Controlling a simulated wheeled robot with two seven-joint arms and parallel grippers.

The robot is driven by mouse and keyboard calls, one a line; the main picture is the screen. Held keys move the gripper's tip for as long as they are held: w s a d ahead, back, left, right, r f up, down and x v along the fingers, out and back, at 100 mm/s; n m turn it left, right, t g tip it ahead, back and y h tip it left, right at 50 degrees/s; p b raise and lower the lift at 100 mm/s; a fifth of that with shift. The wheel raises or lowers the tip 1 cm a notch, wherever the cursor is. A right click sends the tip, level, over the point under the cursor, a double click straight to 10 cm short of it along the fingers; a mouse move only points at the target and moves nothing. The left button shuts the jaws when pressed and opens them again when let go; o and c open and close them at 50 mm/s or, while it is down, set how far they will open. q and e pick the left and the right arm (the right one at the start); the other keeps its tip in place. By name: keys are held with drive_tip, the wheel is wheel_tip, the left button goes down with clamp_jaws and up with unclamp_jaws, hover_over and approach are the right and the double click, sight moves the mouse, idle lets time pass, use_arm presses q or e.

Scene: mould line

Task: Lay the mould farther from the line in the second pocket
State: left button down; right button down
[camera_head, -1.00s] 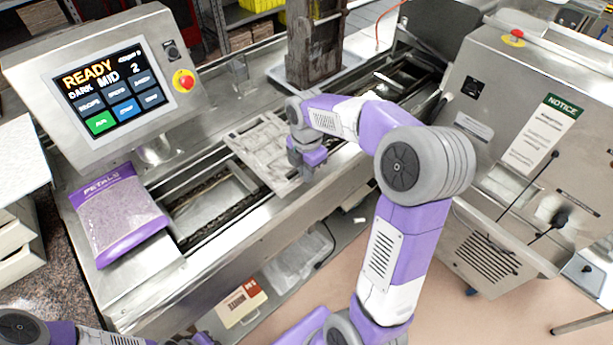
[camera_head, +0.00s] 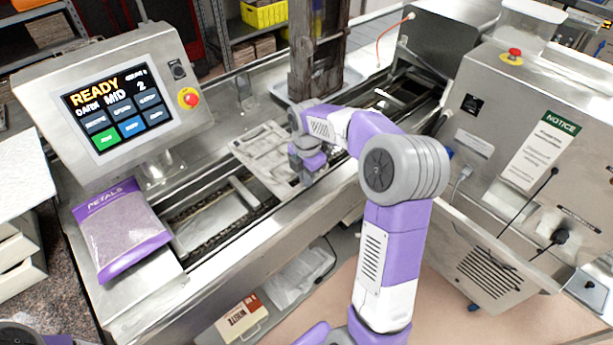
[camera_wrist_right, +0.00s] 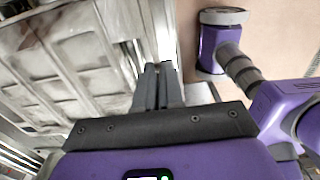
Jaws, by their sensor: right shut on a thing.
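A flat grey mould (camera_head: 262,154) with rectangular cavities lies across the line (camera_head: 330,176), roughly level. It fills the left of the right wrist view (camera_wrist_right: 75,60). My right gripper (camera_head: 307,163) is shut on its near right edge; its fingers (camera_wrist_right: 158,85) show close together in the wrist view. Whether the mould rests on the rails or is just above them I cannot tell. An open pocket (camera_head: 212,222) with a bare metal floor and dark chain beside it lies left of the mould. My left gripper is out of view.
A control panel (camera_head: 120,98) reading READY stands at the line's left, with a bag of petals (camera_head: 122,230) below it. A tall dark brown frame (camera_head: 301,60) stands behind the mould. A steel machine (camera_head: 525,165) stands right, and a box (camera_head: 240,318) sits below.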

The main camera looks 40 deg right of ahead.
drive_tip(key=shift+f, duration=0.1)
drive_tip(key=shift+d+f+b, duration=0.1)
drive_tip(key=shift+f+b, duration=2.35)
drive_tip(key=shift+f, duration=1.35)
drive_tip(key=c, duration=1.2)
unclamp_jaws()
wheel_tip(320, 180, up, 8)
drive_tip(key=shift+f+p, duration=0.2)
drive_tip(key=shift+p, duration=0.25)
